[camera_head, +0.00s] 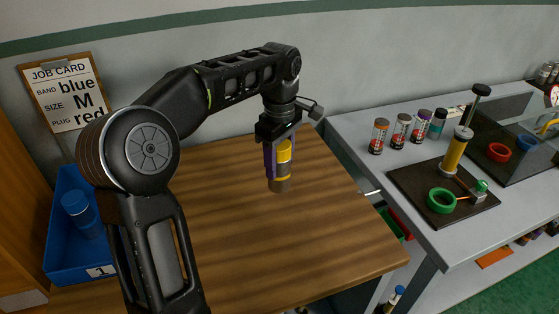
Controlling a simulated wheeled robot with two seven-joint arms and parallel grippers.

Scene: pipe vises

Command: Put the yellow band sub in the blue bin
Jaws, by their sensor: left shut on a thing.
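My left gripper (277,152) is shut on the yellow band sub (281,184), an upright cylinder with yellow bands and a dull brownish lower end. It hangs above the wooden table, and its upper part is partly hidden by the fingers. The blue bin (64,262) stands at the left end of the table, with a label "1" on its front. A blue capped cylinder (78,205) is inside it. My left arm hides the bin's right side. My right gripper is out of view.
The wooden table (230,240) is mostly clear. A job card (62,92) hangs on the wall.

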